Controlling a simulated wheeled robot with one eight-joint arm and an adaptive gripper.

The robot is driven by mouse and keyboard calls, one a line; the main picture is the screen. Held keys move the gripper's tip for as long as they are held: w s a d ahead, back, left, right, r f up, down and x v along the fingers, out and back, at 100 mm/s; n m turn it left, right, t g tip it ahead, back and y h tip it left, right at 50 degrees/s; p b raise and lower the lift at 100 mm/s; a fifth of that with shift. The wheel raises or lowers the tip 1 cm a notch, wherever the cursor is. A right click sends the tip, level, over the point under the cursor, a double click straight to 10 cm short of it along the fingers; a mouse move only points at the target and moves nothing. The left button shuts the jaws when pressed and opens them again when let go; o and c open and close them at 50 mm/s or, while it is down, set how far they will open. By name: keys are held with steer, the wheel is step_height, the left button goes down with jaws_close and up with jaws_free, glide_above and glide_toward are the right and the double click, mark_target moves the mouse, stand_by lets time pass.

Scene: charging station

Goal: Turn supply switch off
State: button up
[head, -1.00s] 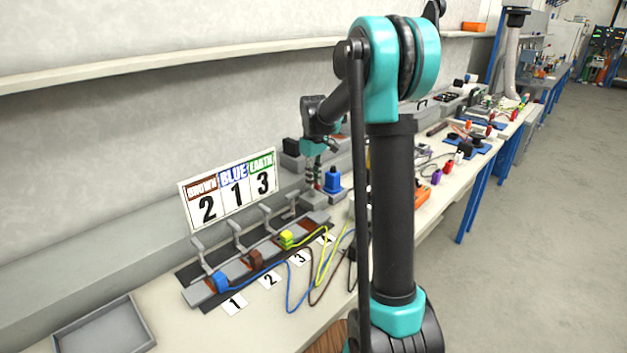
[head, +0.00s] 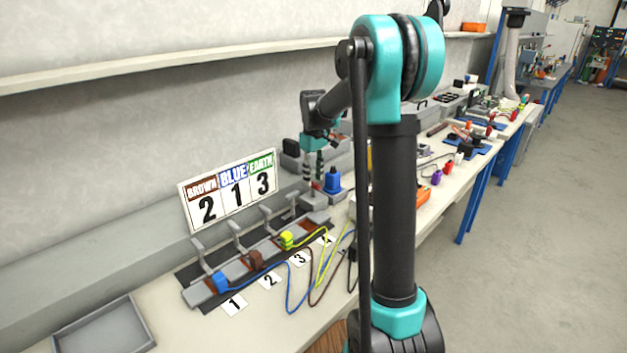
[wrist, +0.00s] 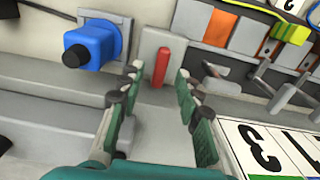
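A red upright lever, likely the supply switch (wrist: 162,66), stands on a grey plate in the wrist view. My gripper (wrist: 158,74) is open, with one green-and-black finger on each side of the red lever. The lever shows in the gap, and I see no clear contact. In the head view, my gripper (head: 314,182) points down above a grey block at the far end of the connector row.
A row of lever clamps with the blue (head: 220,282), brown and yellow-green wires lies nearer. A number sign (head: 232,190) leans behind. A grey tray (head: 103,328) sits front left.

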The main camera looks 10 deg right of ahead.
mark_target(314, 183)
step_height(314, 183, up, 10)
steer(key=shift+r, duration=0.15)
stand_by(0.4)
